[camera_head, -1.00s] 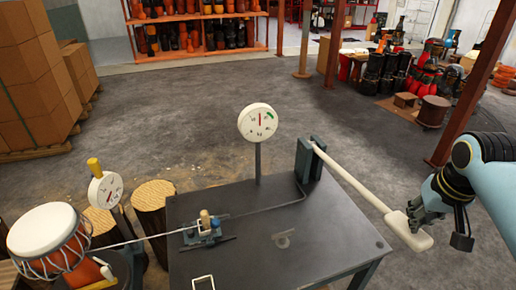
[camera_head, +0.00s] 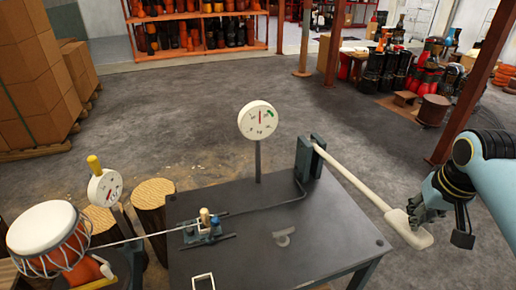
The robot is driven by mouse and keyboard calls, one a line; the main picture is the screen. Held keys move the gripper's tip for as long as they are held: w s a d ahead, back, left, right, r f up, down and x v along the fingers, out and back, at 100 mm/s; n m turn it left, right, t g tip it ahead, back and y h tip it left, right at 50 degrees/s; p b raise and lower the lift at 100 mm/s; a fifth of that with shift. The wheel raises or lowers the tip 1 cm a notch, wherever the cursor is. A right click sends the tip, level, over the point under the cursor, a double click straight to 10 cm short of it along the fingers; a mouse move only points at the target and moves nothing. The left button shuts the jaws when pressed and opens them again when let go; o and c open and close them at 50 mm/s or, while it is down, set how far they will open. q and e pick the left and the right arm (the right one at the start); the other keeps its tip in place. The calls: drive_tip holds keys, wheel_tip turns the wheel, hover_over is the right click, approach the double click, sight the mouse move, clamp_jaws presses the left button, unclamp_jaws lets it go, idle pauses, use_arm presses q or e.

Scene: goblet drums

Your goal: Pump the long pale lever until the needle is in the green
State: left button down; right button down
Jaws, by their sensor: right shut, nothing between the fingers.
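The long pale lever (camera_head: 352,180) runs from a dark upright bracket (camera_head: 309,158) at the back right of the table down to a wide paddle end (camera_head: 409,229) beyond the table's right edge. My right gripper (camera_head: 418,212) is shut at the paddle's right side, overlapping it in view; I cannot tell whether it touches. A round white gauge (camera_head: 258,120) stands on a post behind the table. Its red needle points about straight up, left of the green band at the upper right. My left gripper is not in view.
The dark table (camera_head: 330,235) carries a small blue clamp (camera_head: 207,228) with a cord to a goblet drum (camera_head: 45,240) at left. A smaller dial (camera_head: 105,187) and wooden stumps (camera_head: 153,205) stand between. Stacked boxes (camera_head: 35,80) are at far left.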

sight(408, 235)
wheel_tip(408, 235, down, 18)
drive_tip(key=b, duration=1)
wheel_tip(408, 235, up, 12)
drive_tip(key=p, duration=1.1)
drive_tip(key=shift+w+f, duration=0.1)
drive_tip(key=shift+f, duration=0.15)
drive_tip(key=v, duration=0.4)
drive_tip(key=w+v, duration=0.1)
drive_tip(key=v, duration=0.1)
drive_tip(key=shift+d+r, duration=0.2)
drive_tip(key=shift+r, duration=0.4)
drive_tip(key=shift+r, duration=0.1)
